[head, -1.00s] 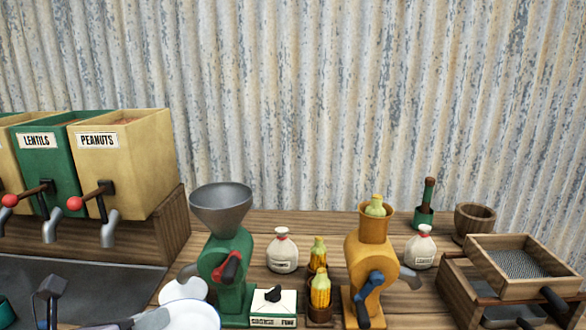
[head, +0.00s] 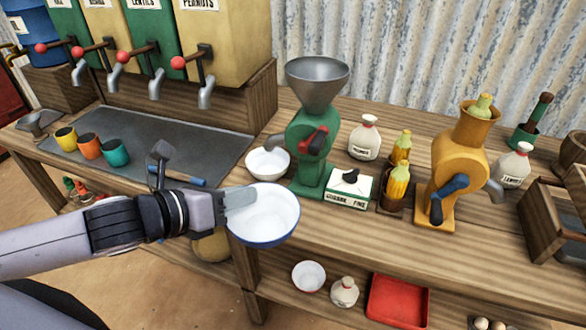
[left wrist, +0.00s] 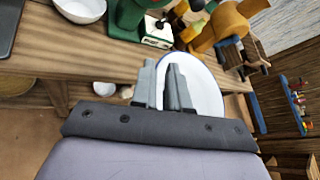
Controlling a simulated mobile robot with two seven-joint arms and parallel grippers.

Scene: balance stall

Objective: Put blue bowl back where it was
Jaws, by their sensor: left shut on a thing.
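The blue bowl (head: 270,218), white inside with a blue rim, is held by my left gripper (head: 238,202) at its left rim. It appears raised at the counter's front edge, before the green mill. In the left wrist view, the fingers (left wrist: 165,86) are close together at the rim of the bowl (left wrist: 207,88). My right gripper is out of view.
A white bowl (head: 267,163) stands on the counter beside the green mill (head: 312,150). A labelled box (head: 350,188) and corn jars are right of it. An orange mill (head: 457,170) stands farther right. The lower shelf holds a red-rimmed bowl (head: 308,276) and red tray (head: 398,302).

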